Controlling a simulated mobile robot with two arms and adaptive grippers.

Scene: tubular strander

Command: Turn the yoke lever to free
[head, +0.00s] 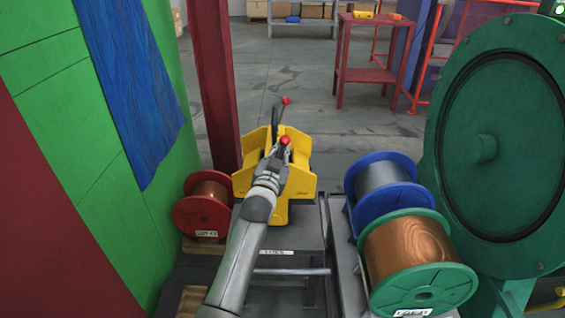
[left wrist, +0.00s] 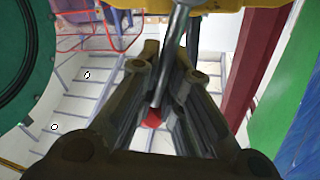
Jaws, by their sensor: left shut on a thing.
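A yellow yoke housing (head: 300,187) stands at the middle of the head view. It has upright plates. My left gripper (head: 279,154) is at the top of it, shut on a lever with a red knob (head: 285,141). In the left wrist view the lever's grey rod (left wrist: 168,72) runs between the fingers (left wrist: 165,90), with the red knob (left wrist: 152,118) nearer the palm. A second, dark lever with a red knob (head: 286,100) rises just behind. The gripper and arm hide part of the housing. My right gripper is not in view.
A red copper spool (head: 186,217) is left of the yoke. Blue (head: 360,165) and green-flanged (head: 398,290) spools stand right, before a large green wheel (head: 440,180). A maroon post (head: 217,80) rises behind left. Floor beyond is open up to a red table (head: 368,76).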

